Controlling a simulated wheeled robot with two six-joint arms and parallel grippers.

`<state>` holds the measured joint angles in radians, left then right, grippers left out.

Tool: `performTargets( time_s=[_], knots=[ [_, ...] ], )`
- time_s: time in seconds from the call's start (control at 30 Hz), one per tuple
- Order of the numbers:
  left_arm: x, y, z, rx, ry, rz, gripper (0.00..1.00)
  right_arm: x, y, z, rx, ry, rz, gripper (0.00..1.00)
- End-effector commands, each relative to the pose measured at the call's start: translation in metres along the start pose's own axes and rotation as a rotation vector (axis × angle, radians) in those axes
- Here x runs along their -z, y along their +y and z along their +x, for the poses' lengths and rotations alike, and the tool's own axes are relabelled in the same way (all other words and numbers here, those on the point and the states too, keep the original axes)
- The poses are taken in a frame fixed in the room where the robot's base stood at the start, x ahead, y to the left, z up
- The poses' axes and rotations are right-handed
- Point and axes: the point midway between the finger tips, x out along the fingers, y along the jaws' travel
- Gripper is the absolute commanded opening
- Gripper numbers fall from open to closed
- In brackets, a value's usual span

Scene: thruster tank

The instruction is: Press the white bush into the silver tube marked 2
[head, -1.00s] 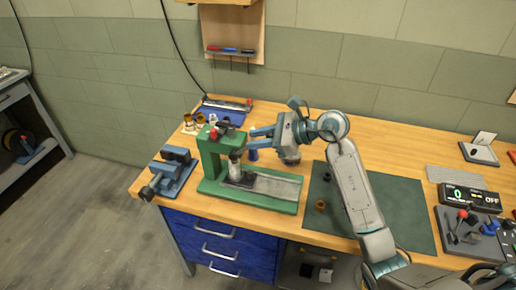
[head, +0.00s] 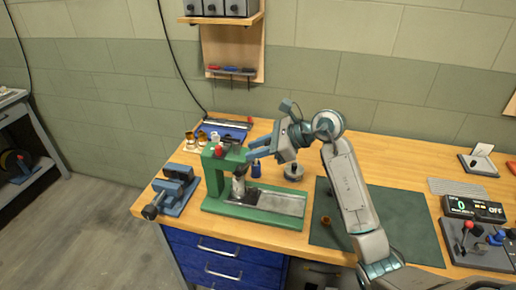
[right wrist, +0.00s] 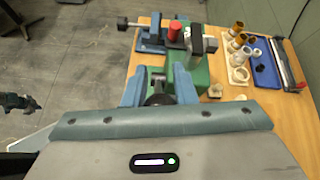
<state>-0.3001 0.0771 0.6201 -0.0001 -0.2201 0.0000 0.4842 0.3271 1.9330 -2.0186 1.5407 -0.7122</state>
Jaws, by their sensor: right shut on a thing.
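My right gripper (head: 250,150) is beside the top of the green arbor press (head: 213,175). In the right wrist view its two blue fingers (right wrist: 158,90) are shut on a dark round part (right wrist: 158,99), which looks like the press's handle end. A silver tube (head: 239,187) stands upright under the press ram; I cannot read a mark on it. I cannot tell whether a white bush sits on the tube. White ring-like pieces (right wrist: 240,74) stand beside the press in the right wrist view. My left gripper is out of view.
A blue vise (head: 176,187) is left of the press. Behind it are brass pieces (head: 190,137) and a blue tray (head: 226,131). The green mat (head: 395,215) is mostly clear.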

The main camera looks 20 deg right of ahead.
Motion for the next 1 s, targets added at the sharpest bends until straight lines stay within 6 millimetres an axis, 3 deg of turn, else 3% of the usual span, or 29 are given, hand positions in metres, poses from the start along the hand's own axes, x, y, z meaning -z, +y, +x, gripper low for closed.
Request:
performTargets(
  time_s=[0.67, 0.7, 0.8, 1.0],
  knots=[
    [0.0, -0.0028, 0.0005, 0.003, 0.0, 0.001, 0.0, 0.0021, 0.0011, 0.0015, -0.004, 0.001, 0.003, 0.0],
    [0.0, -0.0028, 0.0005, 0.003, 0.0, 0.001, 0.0, 0.0022, 0.0011, 0.0015, -0.004, 0.002, 0.004, 0.29],
    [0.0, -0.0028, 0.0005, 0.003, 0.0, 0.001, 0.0, 0.0019, 0.0009, 0.0013, -0.003, 0.001, 0.003, 0.45],
    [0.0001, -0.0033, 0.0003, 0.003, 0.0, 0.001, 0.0, 0.0013, 0.0005, 0.0008, -0.002, 0.001, 0.002, 0.45]
  ],
)
